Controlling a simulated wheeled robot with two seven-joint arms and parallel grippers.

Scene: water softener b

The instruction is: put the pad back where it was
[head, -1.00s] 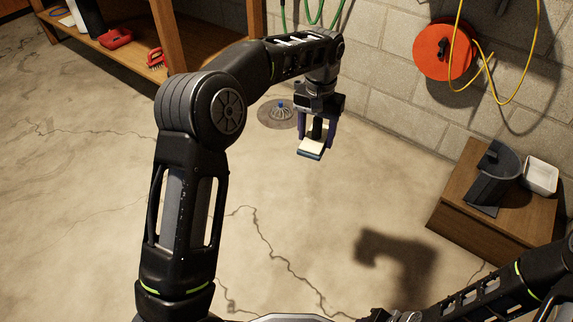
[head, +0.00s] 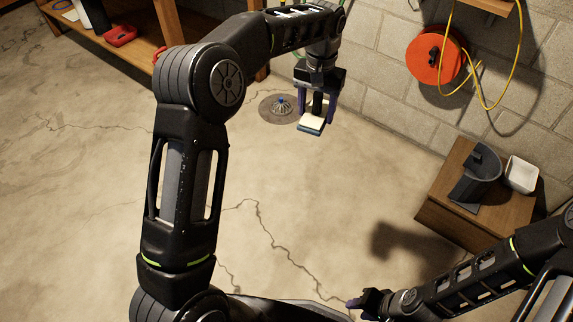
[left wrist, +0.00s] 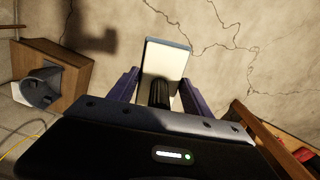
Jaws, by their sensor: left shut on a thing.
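The pad (head: 311,124) is a small flat block with a white top, a blue edge and a dark upright handle. My left gripper (head: 317,110) is shut on its handle and holds it above the concrete floor. In the left wrist view the pad (left wrist: 165,62) sticks out beyond the blue fingers of the left gripper (left wrist: 160,92), with the black handle between them. My right gripper (head: 362,304) is at the bottom of the head view, apart from the pad; its jaw opening is not clear.
A wooden box (head: 446,220) at right bears a dark grey scoop-like container (head: 474,182) and a white bowl (head: 521,174). A red hose reel (head: 436,60) hangs on the wall. A wooden shelf (head: 140,47) stands upper left.

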